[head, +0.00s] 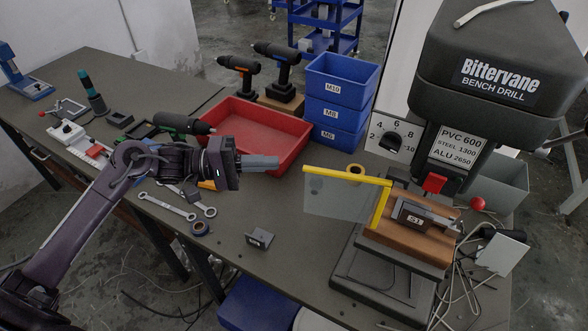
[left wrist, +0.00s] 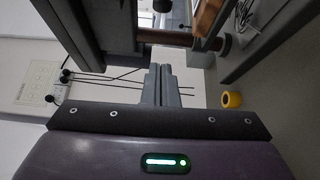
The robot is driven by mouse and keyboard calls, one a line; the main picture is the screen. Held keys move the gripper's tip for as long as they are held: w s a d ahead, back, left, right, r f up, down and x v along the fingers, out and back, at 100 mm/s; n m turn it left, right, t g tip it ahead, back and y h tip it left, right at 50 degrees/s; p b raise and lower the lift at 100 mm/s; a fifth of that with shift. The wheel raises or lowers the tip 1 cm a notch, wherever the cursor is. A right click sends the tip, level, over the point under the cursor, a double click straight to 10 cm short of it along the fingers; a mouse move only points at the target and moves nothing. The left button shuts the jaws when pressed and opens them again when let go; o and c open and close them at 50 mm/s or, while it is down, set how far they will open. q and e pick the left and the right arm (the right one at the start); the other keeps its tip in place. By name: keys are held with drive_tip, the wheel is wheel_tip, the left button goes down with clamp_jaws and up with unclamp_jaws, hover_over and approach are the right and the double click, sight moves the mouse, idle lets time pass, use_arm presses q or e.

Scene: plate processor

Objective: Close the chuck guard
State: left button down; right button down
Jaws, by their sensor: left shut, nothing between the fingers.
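The chuck guard (head: 340,197) is a clear panel with a yellow frame in the head view. It stands out to the left of the bench drill (head: 490,85), above the drill's base and wooden block. My left gripper (head: 270,162) is shut and empty, left of the guard and apart from it, level with the red tray. In the left wrist view its closed fingers (left wrist: 162,85) point at the drill side. I cannot make out the guard's panel in that view. My right gripper is not in view.
A red tray (head: 262,112) lies behind my left gripper, with blue bins (head: 338,103) to its right. Wrenches (head: 168,206) and a small grey block (head: 260,238) lie in front.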

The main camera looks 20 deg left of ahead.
use_arm(q)
drive_tip(key=d+p, duration=0.4)
drive_tip(key=d, duration=0.5)
drive_tip(key=shift+s, duration=0.4)
drive_tip(key=shift+d, duration=0.1)
drive_tip(key=shift+p, duration=0.35)
